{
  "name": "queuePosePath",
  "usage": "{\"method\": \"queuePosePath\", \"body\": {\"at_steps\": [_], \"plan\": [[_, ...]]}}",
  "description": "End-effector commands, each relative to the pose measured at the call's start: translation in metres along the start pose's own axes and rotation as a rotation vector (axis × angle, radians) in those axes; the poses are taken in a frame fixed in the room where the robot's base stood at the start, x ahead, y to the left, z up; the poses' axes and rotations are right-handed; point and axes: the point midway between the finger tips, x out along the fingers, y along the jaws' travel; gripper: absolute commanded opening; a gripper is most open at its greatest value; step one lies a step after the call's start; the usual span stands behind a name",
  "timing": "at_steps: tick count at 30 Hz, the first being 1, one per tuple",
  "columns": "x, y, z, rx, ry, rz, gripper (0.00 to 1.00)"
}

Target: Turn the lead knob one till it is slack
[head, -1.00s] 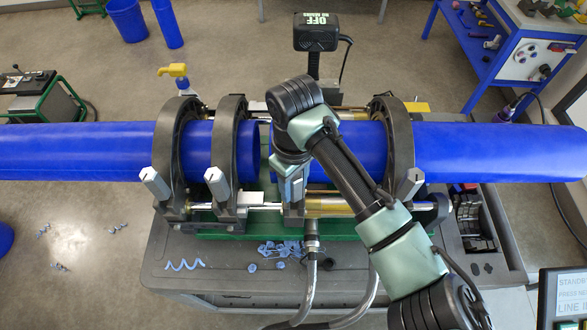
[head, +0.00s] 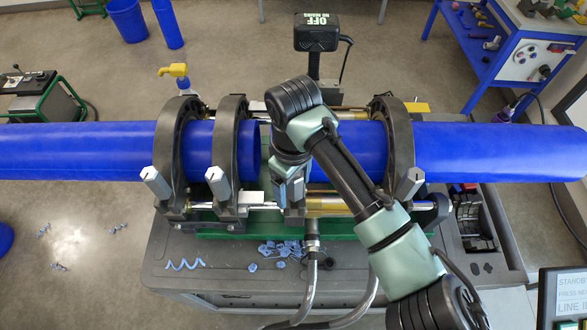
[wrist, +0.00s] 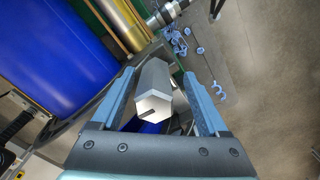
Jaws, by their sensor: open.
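A grey faceted knob with a slotted pale end face (wrist: 155,92) stands between the two blue fingers of my gripper (wrist: 159,73) in the wrist view. The fingers are open, one on each side of it. A small gap shows on the right side; contact on the left is hard to judge. In the head view my gripper (head: 291,198) is over the middle clamp, and my arm hides most of that clamp and its knob. Similar grey knobs show on the far-left clamp (head: 155,182), the second clamp (head: 217,181) and the right clamp (head: 408,183).
Blue pipes (head: 80,150) run across the cart through black clamp rings (head: 232,125). Hoses (head: 312,265) hang at the front below my gripper. Blue shavings (head: 280,250) lie on the grey cart top (head: 225,275). A control box (head: 316,32) stands behind.

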Motion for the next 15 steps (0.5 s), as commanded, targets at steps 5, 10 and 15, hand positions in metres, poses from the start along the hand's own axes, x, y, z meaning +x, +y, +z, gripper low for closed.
{"method": "queuePosePath", "body": {"at_steps": [5,10,15], "plan": [[-0.003,0.007,0.001,0.011,0.006,0.017,1.0],[-0.016,0.008,0.001,0.011,0.008,0.019,1.0],[-0.037,0.005,0.0,0.008,0.006,0.014,1.0]]}}
